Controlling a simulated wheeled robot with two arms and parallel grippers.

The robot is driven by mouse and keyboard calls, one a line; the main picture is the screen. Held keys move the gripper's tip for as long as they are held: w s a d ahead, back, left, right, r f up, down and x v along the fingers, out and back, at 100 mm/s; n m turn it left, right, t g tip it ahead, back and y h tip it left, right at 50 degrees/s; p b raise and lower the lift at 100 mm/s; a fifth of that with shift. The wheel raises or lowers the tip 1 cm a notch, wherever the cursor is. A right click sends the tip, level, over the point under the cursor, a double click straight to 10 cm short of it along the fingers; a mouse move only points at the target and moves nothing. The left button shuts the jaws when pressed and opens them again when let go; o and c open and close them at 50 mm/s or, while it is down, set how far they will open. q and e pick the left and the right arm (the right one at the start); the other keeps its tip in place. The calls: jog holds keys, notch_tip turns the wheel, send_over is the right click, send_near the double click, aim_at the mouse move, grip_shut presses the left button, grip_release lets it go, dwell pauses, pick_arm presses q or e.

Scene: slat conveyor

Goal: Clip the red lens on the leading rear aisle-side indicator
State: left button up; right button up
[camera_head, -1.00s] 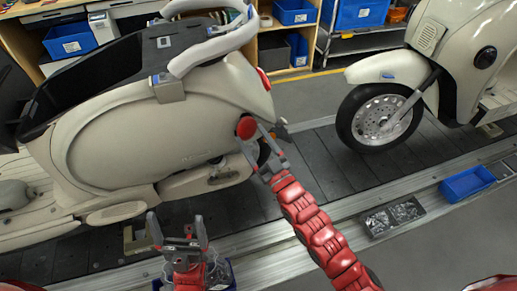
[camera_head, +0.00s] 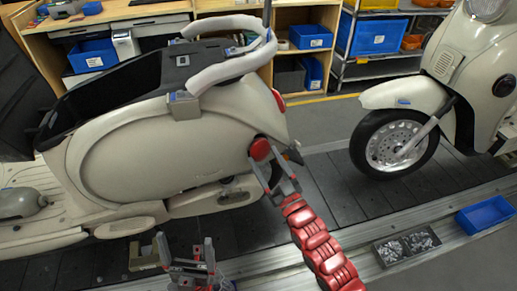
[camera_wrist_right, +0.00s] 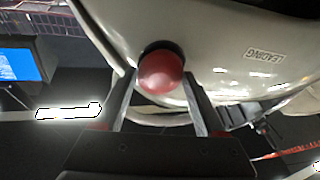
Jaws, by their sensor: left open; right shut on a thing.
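The cream scooter body marked LEADING (camera_wrist_right: 264,55) fills the left of the head view (camera_head: 130,150). The round red lens (camera_head: 260,149) is at its rear, on the near side. In the right wrist view the lens (camera_wrist_right: 161,72) sits against a dark round seat on the body panel. My right gripper (camera_head: 268,163) is shut on the lens, a finger on either side. I cannot tell whether the lens is clipped. My left gripper (camera_head: 187,246) is open and empty, low in front of the scooter's side, apart from it.
A second cream scooter (camera_head: 400,95) stands on the slat conveyor (camera_head: 335,190) to the right. A tray of small metal parts (camera_head: 406,246) and a blue bin (camera_head: 486,215) sit along the near rail. Shelves with blue bins (camera_head: 310,37) stand behind.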

dwell(0.3)
jog(key=shift+w+a+b, duration=0.15)
jog(key=shift+w+b, duration=0.1)
jog(key=shift+b, duration=0.25)
jog(key=o, duration=1.3)
jog(key=v, duration=1.7)
jog(key=shift+s+f+b, duration=0.15)
jog(key=shift+s+b, duration=0.05)
jog(key=shift+b, duration=0.25)
